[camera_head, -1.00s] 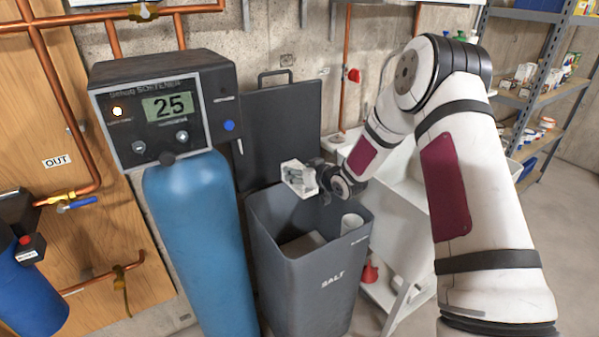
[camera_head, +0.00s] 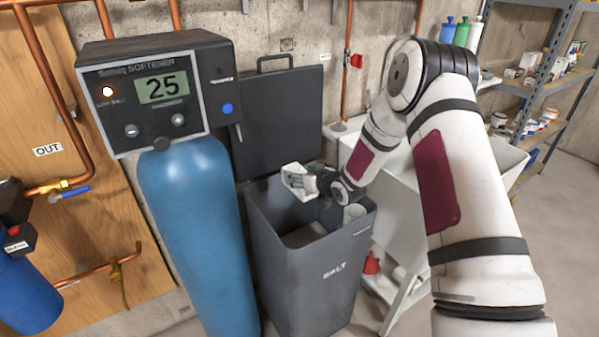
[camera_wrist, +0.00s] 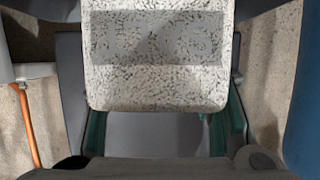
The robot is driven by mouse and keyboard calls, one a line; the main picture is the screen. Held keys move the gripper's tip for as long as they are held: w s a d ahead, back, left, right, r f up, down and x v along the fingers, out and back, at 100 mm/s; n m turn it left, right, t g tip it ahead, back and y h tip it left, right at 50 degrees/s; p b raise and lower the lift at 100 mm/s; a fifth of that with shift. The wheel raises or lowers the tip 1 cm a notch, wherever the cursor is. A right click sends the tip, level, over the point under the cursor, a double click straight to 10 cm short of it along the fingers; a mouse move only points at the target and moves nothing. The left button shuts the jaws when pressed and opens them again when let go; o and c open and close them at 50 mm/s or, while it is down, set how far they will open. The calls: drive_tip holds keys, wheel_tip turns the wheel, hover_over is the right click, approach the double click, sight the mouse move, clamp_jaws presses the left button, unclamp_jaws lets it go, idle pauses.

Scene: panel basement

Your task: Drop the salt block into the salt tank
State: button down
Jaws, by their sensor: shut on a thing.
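The salt block (camera_head: 296,182) is a pale, speckled slab held at the tip of my gripper (camera_head: 318,183). In the wrist view the salt block (camera_wrist: 158,85) fills the upper middle, with a grey band across it and my gripper's (camera_wrist: 165,115) green-edged fingers on both sides. My gripper is shut on it. The salt tank (camera_head: 335,275) is a dark grey open bin marked SALT, its lid (camera_head: 277,122) raised against the wall behind. The block is over the tank's opening, near the back rim.
A blue softener cylinder (camera_head: 200,235) with a control head reading 25 (camera_head: 160,92) stands close at the tank's left. A white sink (camera_head: 400,190) is on the right, with a red bottle (camera_head: 371,262) below. Shelving (camera_head: 540,85) is at the far right.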

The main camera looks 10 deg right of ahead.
drive_tip(key=shift+r, duration=0.15)
drive_tip(key=c, duration=0.8)
unclamp_jaws()
drive_tip(key=shift+o, duration=1)
drive_tip(key=shift+s+f, duration=0.1)
drive_tip(key=shift+f, duration=0.1)
drive_tip(key=v, duration=1.2)
drive_tip(key=shift+r, duration=0.1)
